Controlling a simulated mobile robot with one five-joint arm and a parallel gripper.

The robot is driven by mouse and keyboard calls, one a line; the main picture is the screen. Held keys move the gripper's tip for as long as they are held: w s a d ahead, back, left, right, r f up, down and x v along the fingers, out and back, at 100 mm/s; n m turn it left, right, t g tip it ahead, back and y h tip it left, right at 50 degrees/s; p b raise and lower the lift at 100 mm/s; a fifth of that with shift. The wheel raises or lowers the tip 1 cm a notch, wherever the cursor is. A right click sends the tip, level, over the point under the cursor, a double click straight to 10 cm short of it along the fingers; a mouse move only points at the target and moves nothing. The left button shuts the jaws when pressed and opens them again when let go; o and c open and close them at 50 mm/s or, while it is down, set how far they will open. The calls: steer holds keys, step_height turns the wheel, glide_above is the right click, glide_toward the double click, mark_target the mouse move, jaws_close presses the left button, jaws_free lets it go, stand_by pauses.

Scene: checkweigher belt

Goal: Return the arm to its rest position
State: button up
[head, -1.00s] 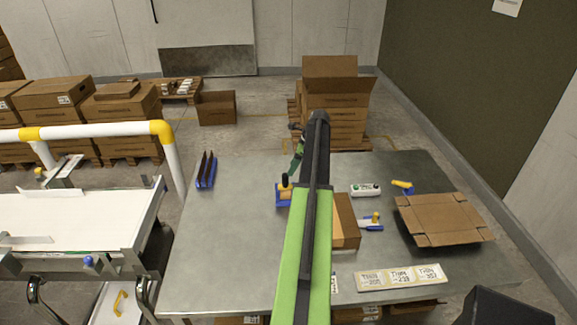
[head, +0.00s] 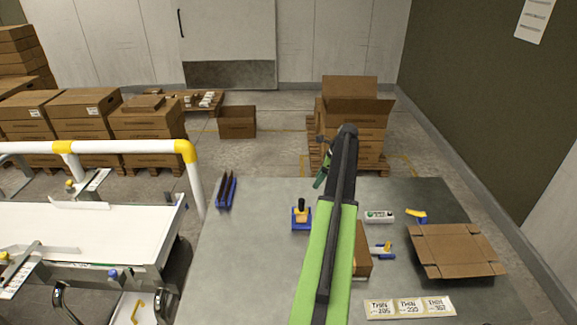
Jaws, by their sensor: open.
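My green and black arm (head: 328,250) reaches from the bottom edge up over the workbench (head: 250,260) in the head view. Its dark joint (head: 345,137) is at the far end, in front of the stacked cartons. My gripper (head: 320,178) shows only as a small dark and green part just left of that joint, near the bench's far edge. The arm hides much of it. It is open, and I see nothing held in it.
A blue-based tool with a black knob (head: 301,215) stands left of the arm. An open carton (head: 362,250) is partly hidden behind the arm. A flattened carton (head: 455,250) and label cards (head: 410,307) lie right.

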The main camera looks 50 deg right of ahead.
steer(key=w+a+f+n+b, duration=0.2)
steer(key=w+a, duration=0.6)
steer(key=w, duration=0.4)
steer(key=w+a+f+n+g+y+b, duration=0.15)
steer(key=w+a, duration=0.35)
steer(key=a, duration=0.6)
steer(key=w+a+f+n+b, duration=0.1)
steer(key=w+a+f+n, duration=0.15)
steer(key=w+a, duration=0.6)
steer(key=w+a+f+n+g+b, duration=0.1)
steer(key=w+a+n, duration=0.15)
steer(key=a, duration=1.15)
steer(key=s+a+f+n+g+b, duration=0.15)
steer(key=a+n, duration=0.25)
steer(key=a, duration=0.8)
steer(key=s+a+f+n+b, duration=0.2)
steer(key=a+n, duration=0.3)
steer(key=a, duration=0.8)
steer(key=s+a+f+n+h, duration=0.1)
steer(key=s+a+n+h, duration=0.2)
steer(key=s+n, duration=0.7)
steer(key=a+n, duration=0.1)
steer(key=n, duration=0.3)
steer(key=shift+s+a+b, duration=0.2)
steer(key=shift+a+b, duration=0.2)
